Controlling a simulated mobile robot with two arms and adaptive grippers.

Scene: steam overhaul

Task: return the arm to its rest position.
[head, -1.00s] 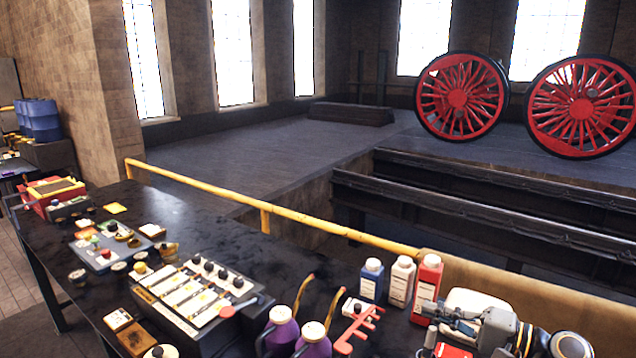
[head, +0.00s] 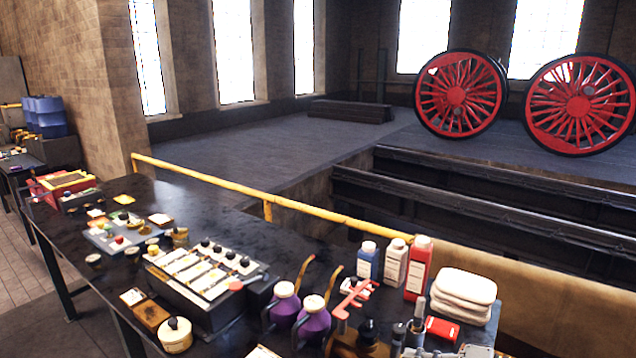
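Neither of my grippers shows in the head view, and no part of either arm can be made out. The dark workbench (head: 215,222) runs from the left down to the bottom right. On its right part stand a blue bottle (head: 368,264), a white bottle (head: 395,265) and a red bottle (head: 418,272). A stack of folded white cloths (head: 464,290) lies to their right, with a small red box (head: 442,328) in front.
Two purple oil cans (head: 313,322) and a red tool (head: 354,297) stand near the front. A grey rack (head: 200,285) sits mid-bench. A yellow rail (head: 230,190) runs behind the bench, before a pit with dark beams. Red spoked wheels (head: 458,97) stand beyond.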

